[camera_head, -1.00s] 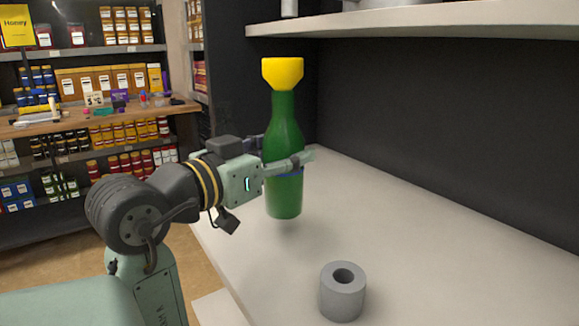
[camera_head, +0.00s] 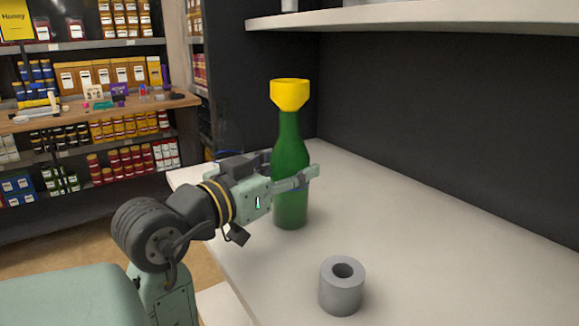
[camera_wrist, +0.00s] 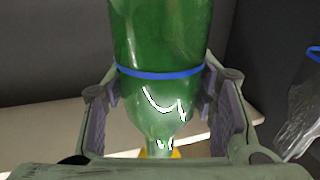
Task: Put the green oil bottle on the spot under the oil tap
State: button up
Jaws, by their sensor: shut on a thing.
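The green oil bottle (camera_head: 290,210) stands upright near the counter's left edge, with a yellow funnel-shaped top (camera_head: 290,95) on its neck. My gripper (camera_head: 292,172) is shut on the bottle's body from the left, one finger in front and one mostly hidden behind it. The bottle's base is at or just above the counter; I cannot tell if it touches. In the wrist view, the green bottle (camera_wrist: 160,45) with a blue band sits between both fingers of my gripper (camera_wrist: 162,105). I cannot make out the oil tap or the spot under it.
A grey hollow cylinder (camera_head: 341,290) stands on the white counter (camera_head: 420,250), in front and right of the bottle. A white shelf (camera_head: 430,22) overhangs the back. The counter right of the bottle is clear. Stocked shelves (camera_head: 90,130) stand at the far left.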

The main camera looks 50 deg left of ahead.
jog(key=o, duration=1.4)
jog(key=shift+r, duration=0.1)
jog(key=s+d+b, duration=0.1)
jog(key=s+d, duration=0.1)
jog(key=s, duration=0.9)
jog(key=shift+s+b, duration=0.35)
jog(key=shift+s, duration=0.05)
